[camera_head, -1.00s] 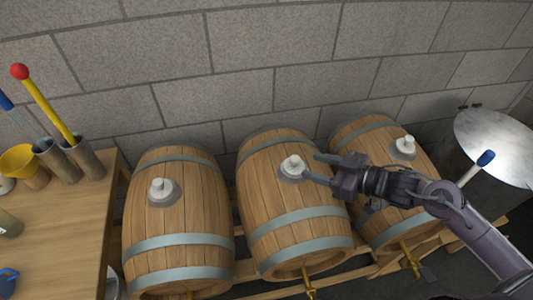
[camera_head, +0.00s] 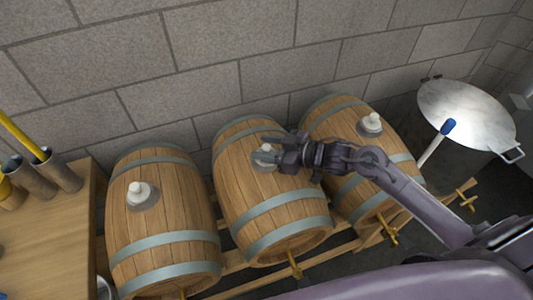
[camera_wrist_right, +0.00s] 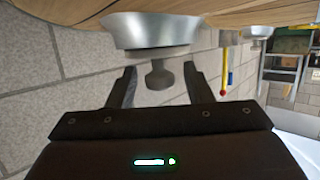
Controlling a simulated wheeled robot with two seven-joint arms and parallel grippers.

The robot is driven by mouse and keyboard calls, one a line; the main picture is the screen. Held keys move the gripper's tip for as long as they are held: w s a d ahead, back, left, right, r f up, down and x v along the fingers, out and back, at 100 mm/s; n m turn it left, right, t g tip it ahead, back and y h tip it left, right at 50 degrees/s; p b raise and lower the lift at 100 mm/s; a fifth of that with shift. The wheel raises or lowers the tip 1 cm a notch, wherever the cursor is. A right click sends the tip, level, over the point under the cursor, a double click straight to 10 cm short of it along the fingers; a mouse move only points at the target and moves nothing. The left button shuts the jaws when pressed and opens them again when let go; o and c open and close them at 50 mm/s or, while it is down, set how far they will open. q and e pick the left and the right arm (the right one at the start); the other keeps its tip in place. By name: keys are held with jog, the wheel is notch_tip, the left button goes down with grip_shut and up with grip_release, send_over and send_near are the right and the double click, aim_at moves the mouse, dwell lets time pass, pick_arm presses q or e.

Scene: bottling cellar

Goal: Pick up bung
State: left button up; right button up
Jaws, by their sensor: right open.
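Three barrels lie side by side, each with a pale bung on top in a grey metal collar. The middle bung (camera_head: 265,150) is partly covered by my right gripper (camera_head: 274,150), which reaches it from the right. In the right wrist view, which looks upside down, this bung (camera_wrist_right: 158,75) points down from its collar (camera_wrist_right: 150,33) and sits between the two open fingers, with a gap on each side. The left bung (camera_head: 139,192) and the right bung (camera_head: 371,122) stand in their collars. My left gripper is not in view.
The middle barrel (camera_head: 268,205) lies between the left barrel (camera_head: 170,235) and the right barrel (camera_head: 330,125). A wooden bench (camera_head: 55,240) stands at the left with metal cups (camera_head: 60,172). A round metal lid (camera_head: 465,110) is at the right. A block wall is behind.

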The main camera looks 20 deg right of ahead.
jog(key=c, duration=1)
jog(key=shift+r, duration=0.1)
